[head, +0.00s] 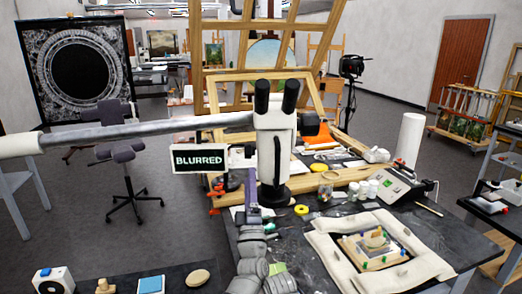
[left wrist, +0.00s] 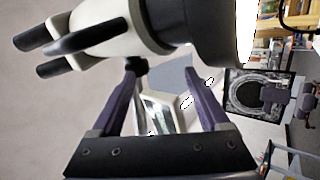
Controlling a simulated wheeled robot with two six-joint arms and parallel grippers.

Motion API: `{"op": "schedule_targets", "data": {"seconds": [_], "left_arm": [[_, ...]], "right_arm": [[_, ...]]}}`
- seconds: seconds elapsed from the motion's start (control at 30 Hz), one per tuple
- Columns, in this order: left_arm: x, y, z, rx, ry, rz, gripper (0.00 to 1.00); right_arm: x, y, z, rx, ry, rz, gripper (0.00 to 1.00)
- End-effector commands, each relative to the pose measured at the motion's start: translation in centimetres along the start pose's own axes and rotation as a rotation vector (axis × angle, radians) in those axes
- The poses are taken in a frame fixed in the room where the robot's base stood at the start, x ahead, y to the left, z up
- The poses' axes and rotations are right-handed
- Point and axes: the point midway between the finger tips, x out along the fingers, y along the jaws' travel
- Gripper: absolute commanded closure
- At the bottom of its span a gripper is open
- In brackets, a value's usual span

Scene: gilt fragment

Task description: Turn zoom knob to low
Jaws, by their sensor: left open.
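The microscope (head: 276,135) has a white head, two black eyepieces and a dark lower end, and hangs from a long grey boom. A black knob (head: 310,123) sticks out on the right of its head. In the left wrist view the microscope head (left wrist: 160,25) lies sideways across the top. A small dark knob (left wrist: 137,66) shows under it, close to the left fingertip; I cannot read its setting. A sign (head: 199,159) reads BLURRED. My left gripper (head: 253,182) is below the microscope head, its purple fingers (left wrist: 160,75) apart and pointing at it. My right gripper is out of view.
A padded frame with a small panel (head: 330,225) lies on the black table at the right. Jars, a yellow tape roll (head: 301,210) and a control box (head: 395,186) stand behind it. A large wooden easel (head: 215,60) rises behind the microscope.

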Motion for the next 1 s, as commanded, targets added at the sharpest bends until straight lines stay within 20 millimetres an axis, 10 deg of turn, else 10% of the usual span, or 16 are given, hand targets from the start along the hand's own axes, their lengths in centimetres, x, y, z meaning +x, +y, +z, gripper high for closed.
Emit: {"op": "schedule_targets", "data": {"seconds": [0.53,1.0], "left_arm": [[0.6,3.0,-1.7,-0.095,0.086,0.126,0.21],[6.9,3.8,-2.2,-0.095,0.087,0.125,0.21]], "right_arm": [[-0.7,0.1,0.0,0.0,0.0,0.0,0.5],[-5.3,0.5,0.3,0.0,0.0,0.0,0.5]]}}
